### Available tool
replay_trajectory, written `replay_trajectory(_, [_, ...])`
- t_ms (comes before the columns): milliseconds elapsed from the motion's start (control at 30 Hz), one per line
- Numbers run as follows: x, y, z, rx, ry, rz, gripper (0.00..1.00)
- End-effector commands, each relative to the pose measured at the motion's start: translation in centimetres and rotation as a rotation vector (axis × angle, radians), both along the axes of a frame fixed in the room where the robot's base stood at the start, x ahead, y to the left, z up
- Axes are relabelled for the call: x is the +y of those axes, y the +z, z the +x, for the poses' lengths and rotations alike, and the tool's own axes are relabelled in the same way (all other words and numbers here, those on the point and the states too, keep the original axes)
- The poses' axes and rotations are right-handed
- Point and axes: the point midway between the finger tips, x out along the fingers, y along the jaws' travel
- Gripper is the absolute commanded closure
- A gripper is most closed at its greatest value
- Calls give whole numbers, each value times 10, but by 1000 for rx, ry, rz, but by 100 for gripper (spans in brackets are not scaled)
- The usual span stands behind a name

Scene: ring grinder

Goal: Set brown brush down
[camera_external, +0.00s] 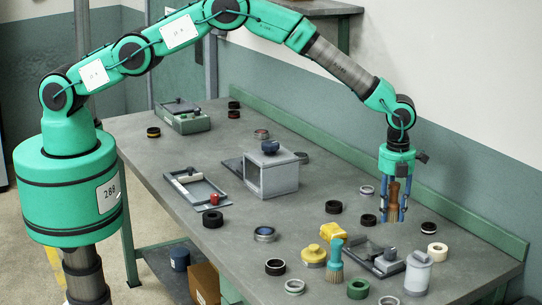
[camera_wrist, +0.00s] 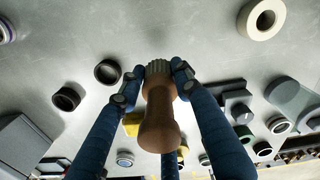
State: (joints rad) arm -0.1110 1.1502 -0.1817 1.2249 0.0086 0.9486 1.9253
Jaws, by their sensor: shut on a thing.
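The brown brush (camera_external: 394,195) is upright in my gripper (camera_external: 392,214) at the right part of the grey workbench (camera_external: 330,190). In the wrist view the brown brush (camera_wrist: 160,125) has its rounded handle end toward the camera and its pale bristle end away, toward the bench. The blue fingers of my gripper (camera_wrist: 157,78) are closed around it near the bristle end. Whether the bristles touch the bench cannot be told.
A white canister (camera_external: 418,273) is at the front right. A grey box (camera_external: 271,175) is further left. A green rail (camera_external: 460,213) edges the back.

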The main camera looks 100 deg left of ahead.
Motion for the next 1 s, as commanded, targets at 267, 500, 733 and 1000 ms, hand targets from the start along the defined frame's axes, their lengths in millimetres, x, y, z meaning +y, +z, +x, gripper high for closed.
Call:
replay_trajectory(267, [0,-15,0,-2,0,0,100])
replay_trajectory(500, [0,-15,0,-1,0,0,100])
replay_trajectory(733, [0,-33,-1,1,0,0,100])
replay_trajectory(1000, [0,-52,0,-1,0,0,100])
